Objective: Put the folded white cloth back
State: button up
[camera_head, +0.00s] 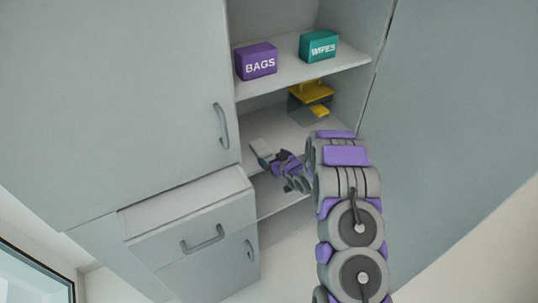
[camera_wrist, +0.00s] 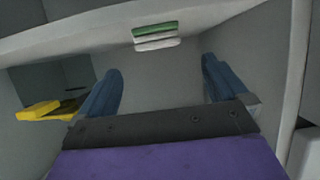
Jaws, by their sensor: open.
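My gripper (camera_head: 284,163) is in front of the middle shelf opening of the cabinet, reaching in from the right. In the wrist view my gripper (camera_wrist: 161,66) is open, with its two blue fingers wide apart and nothing between them. A small stacked white and green item (camera_wrist: 155,36), perhaps the folded cloth, shows beyond the fingertips, apart from them. In the head view a pale piece (camera_head: 261,148) lies by the fingertips; I cannot tell whether it is the same item. My gripper and arm hide part of the shelf there.
A purple BAGS box (camera_head: 256,62) and a teal WIPES box (camera_head: 319,47) stand on the upper shelf. A yellow item (camera_head: 317,90) is on the middle shelf at the right, also in the wrist view (camera_wrist: 38,111).

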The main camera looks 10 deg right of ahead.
jog(key=s+d+r+m+g+h, duration=0.1)
jog(key=s+d+r+g+h, duration=0.15)
jog(key=s+r, duration=0.7)
jog(key=s+d+r+m+g+h, duration=0.1)
jog(key=s+d+r+g+h, duration=0.2)
jog(key=s+r, duration=0.6)
jog(key=s+a+r+g, duration=0.2)
jog(key=s+g, duration=0.1)
jog(key=s, duration=0.9)
jog(key=s+a+r+m+g+y, duration=0.1)
jog(key=s+a+r+g, duration=0.2)
jog(key=s, duration=1)
jog(key=s+a+r+g, duration=0.3)
jog(key=s, duration=1)
jog(key=shift+a+r+m, duration=0.2)
jog(key=shift+r+m, duration=0.05)
jog(key=shift+m, duration=0.05)
jog(key=shift+w+f+b, duration=0.1)
jog(key=shift+f+b, duration=0.45)
jog(key=shift+f, duration=0.05)
